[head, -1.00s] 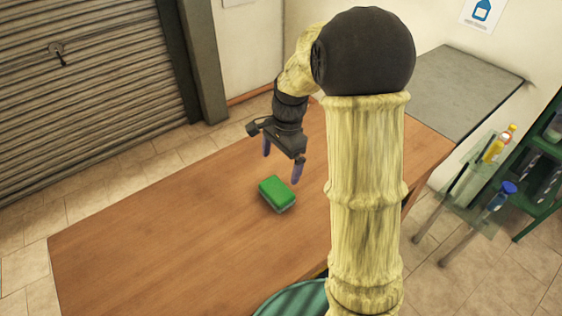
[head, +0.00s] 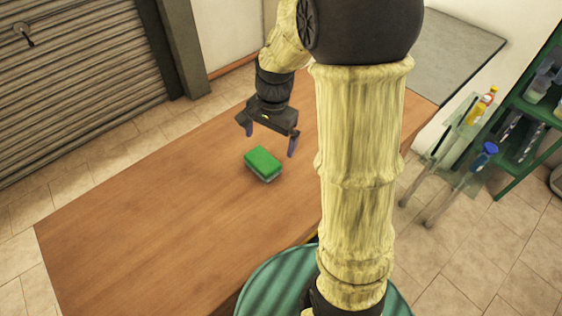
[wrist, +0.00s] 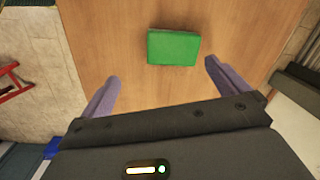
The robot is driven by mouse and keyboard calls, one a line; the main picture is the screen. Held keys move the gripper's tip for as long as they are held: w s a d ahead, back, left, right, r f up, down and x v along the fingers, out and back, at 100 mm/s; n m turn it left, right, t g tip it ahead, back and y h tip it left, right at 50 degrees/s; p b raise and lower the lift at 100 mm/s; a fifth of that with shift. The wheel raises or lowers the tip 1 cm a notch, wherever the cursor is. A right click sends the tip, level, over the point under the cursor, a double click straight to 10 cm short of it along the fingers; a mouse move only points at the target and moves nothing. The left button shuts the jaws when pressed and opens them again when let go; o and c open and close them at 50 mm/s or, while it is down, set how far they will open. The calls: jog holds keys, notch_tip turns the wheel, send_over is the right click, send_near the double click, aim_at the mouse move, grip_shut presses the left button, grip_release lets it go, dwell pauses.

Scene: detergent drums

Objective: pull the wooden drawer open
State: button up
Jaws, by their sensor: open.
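No wooden drawer can be made out in either view. A wooden table (head: 160,215) fills the middle of the head view, and its near side is mostly hidden by my arm and the teal round thing in front. My gripper (head: 270,143) is above the table with its purple fingers apart and nothing between them. In the wrist view my gripper (wrist: 165,82) also shows open, over the tabletop.
A green sponge (head: 263,164) lies on the table just in front of my gripper; it also shows in the wrist view (wrist: 174,47). A teal ribbed round object (head: 265,285) stands at the near edge. A green shelf (head: 520,150) with bottles is at the right. The table's left part is clear.

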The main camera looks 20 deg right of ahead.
jog(key=s+f+n+t+h, duration=0.1)
jog(key=s+n+t, duration=0.1)
jog(key=s+n, duration=0.8)
jog(key=shift+s, duration=0.15)
jog(key=shift+f, duration=0.15)
jog(key=shift+c, duration=0.4)
